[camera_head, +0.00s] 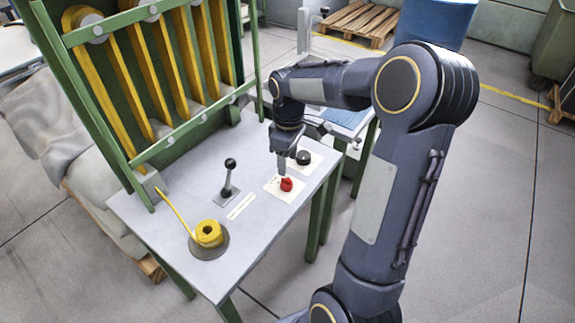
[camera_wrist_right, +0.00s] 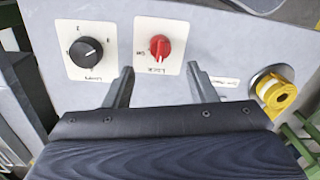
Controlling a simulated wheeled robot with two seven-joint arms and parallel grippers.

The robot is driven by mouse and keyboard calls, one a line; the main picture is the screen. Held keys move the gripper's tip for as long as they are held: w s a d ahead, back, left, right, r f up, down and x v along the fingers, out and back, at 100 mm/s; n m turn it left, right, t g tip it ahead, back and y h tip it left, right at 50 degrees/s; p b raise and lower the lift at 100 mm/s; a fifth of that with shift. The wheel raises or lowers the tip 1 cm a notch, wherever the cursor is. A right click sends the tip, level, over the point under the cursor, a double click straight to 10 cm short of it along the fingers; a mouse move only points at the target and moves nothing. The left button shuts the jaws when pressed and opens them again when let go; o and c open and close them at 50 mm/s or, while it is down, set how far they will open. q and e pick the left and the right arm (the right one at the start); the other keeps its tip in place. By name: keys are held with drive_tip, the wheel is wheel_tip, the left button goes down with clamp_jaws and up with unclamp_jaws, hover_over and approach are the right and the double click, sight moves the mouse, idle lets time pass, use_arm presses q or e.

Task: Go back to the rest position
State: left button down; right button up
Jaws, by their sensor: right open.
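My right gripper (camera_head: 284,168) hangs over the right part of the grey table (camera_head: 262,242), just above the red knob (camera_head: 286,184). In the right wrist view my right gripper (camera_wrist_right: 159,72) is open and empty. Its two fingers point toward the red knob (camera_wrist_right: 160,46), on either side of it and apart from it. The red knob sits on a white plate with LOCK lettering. My left gripper is not in view.
A black knob (camera_head: 303,157) on a white plate, a black lever (camera_head: 229,175) and a yellow spool (camera_head: 208,234) are on the table. The green frame with yellow bars (camera_head: 150,75) rises behind. A blue barrel (camera_head: 436,20) and pallet (camera_head: 358,20) stand farther back.

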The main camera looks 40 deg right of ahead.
idle(0.5)
drive_tip(key=s+a+r+m+t+y+p, duration=0.1)
drive_tip(key=s+a+r+m+t+p, duration=0.1)
drive_tip(key=s+a, duration=0.5)
drive_tip(key=s+a+r+m+t+y+p, duration=0.2)
drive_tip(key=s+a+r+m, duration=0.3)
drive_tip(key=s, duration=0.7)
drive_tip(key=a+r+t, duration=0.1)
drive_tip(key=a+r, duration=0.1)
drive_tip(key=a, duration=0.1)
drive_tip(key=shift+a+r+t, duration=0.15)
drive_tip(key=shift+r+t, duration=0.15)
drive_tip(key=shift+t, duration=0.1)
